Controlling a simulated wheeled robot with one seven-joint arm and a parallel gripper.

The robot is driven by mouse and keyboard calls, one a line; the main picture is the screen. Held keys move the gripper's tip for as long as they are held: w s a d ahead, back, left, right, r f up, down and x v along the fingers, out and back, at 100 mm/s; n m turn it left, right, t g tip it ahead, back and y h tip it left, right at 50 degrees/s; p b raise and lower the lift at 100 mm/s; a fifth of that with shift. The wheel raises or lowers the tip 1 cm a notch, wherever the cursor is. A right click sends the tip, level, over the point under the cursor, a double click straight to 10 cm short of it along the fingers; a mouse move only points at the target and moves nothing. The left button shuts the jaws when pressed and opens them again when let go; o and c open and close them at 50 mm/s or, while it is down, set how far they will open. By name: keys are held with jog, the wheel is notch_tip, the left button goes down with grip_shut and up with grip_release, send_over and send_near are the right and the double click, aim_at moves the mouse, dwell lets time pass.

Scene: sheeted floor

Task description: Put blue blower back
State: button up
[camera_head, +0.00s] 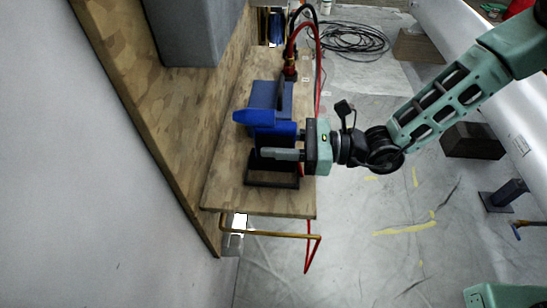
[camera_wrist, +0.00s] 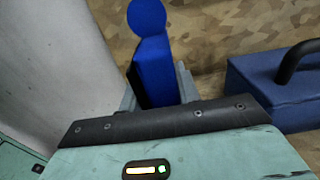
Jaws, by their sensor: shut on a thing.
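The blue blower (camera_head: 262,119) is at the wooden shelf, its rounded end pointing left in the head view. My gripper (camera_head: 272,145) reaches in from the right and is shut on the blower's body; one grey finger shows in front of it. In the wrist view the blower (camera_wrist: 150,60) stands up between the grey fingers, with its round blue end at the top. A black frame-like stand (camera_head: 271,182) is just below the blower and gripper in the head view. Whether the blower touches this stand is hidden.
A blue box (camera_head: 268,94) is close behind the blower; in the wrist view a blue case with a black handle (camera_wrist: 275,90) is at the right. A grey box (camera_head: 185,30) stands farther back. Red hoses (camera_head: 318,70) hang along the shelf edge. A yellow-brown bar (camera_head: 270,234) sticks out below.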

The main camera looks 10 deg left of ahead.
aim_at(256, 156)
jog(key=shift+f, duration=2.2)
jog(key=o, duration=0.7)
jog(key=shift+c, duration=0.2)
